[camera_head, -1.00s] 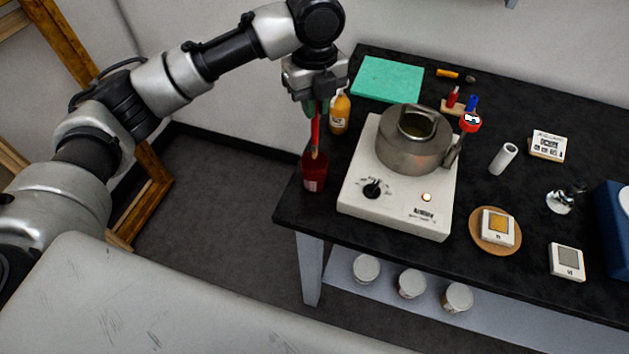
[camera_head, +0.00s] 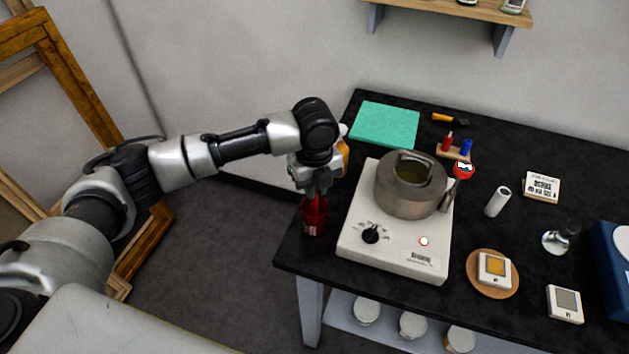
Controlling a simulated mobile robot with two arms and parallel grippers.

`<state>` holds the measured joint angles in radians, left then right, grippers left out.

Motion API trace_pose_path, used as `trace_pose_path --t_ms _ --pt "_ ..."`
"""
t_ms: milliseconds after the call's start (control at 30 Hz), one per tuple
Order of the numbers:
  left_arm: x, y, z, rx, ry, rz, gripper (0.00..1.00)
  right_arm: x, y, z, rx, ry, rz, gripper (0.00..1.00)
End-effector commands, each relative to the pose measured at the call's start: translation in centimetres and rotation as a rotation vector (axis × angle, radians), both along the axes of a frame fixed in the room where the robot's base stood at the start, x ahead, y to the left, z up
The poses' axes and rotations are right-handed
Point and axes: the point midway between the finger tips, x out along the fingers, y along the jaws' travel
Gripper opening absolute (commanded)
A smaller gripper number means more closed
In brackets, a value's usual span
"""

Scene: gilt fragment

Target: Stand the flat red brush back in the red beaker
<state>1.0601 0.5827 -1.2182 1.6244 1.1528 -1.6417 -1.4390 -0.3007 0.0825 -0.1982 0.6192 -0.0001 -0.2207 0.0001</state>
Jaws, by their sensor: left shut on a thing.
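The red beaker (camera_head: 313,219) stands on the black table near its left edge, left of the white hotplate. My left gripper (camera_head: 316,192) is directly above the beaker, pointing down, shut on the flat red brush (camera_head: 315,197). Only a short red part of the brush shows below the fingers. Its lower end is hidden by the beaker, and it looks to be inside the beaker's mouth. I cannot tell whether it touches the bottom. My right gripper is not in view.
The white hotplate (camera_head: 386,247) carrying a metal pot (camera_head: 408,190) stands close right of the beaker. An amber bottle (camera_head: 344,157) is partly hidden behind my gripper. A green mat (camera_head: 385,125) lies at the back. The table's left edge is close to the beaker.

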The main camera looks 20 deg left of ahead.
Motion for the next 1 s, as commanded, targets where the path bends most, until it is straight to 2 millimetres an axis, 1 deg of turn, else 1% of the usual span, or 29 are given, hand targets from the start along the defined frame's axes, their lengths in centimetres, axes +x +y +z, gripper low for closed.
trace_pose_path --t_ms 33,367,400,533,833,933,1000 --pt "0.0 0.0 0.0 0.001 0.002 0.0 0.0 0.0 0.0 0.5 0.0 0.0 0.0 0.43" --pt "0.0 0.0 -0.5 0.001 -0.001 -0.001 0.0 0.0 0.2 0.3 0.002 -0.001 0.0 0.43" --pt "0.0 0.0 -0.5 0.0 -0.001 -0.001 0.18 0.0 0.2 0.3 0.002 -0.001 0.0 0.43" --pt "0.0 0.0 -0.5 0.001 -0.001 -0.001 0.38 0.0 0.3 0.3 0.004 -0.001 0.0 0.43" --pt "0.0 0.0 -0.6 0.001 -0.001 -0.001 0.39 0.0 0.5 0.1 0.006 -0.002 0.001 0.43" --pt "0.0 0.0 -0.9 0.001 -0.001 -0.001 0.39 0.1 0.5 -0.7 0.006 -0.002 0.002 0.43" --pt "0.0 0.0 -1.3 0.001 -0.002 -0.001 0.39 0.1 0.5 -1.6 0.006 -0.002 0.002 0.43"
